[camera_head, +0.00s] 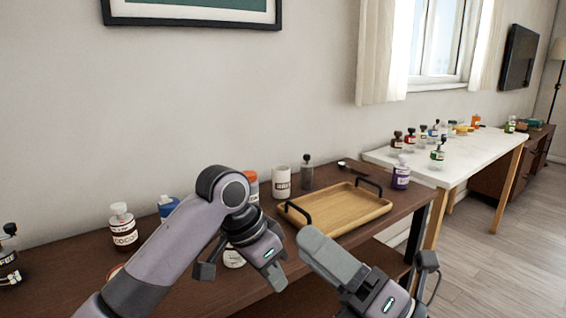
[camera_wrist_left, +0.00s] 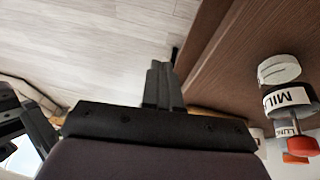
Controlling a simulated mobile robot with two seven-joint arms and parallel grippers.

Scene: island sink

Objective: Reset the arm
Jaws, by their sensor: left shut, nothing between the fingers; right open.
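In the head view my left arm comes in from the left, bends at a raised elbow and drops to the left gripper (camera_head: 274,277) over the front of the brown table. In the left wrist view its dark fingers (camera_wrist_left: 160,85) are together, with nothing held. They are beside the table edge, with floor visible beyond.
The brown table (camera_head: 70,262) holds a wooden tray (camera_head: 345,207) with black handles, a purple-labelled bottle (camera_head: 401,176) and several jars.

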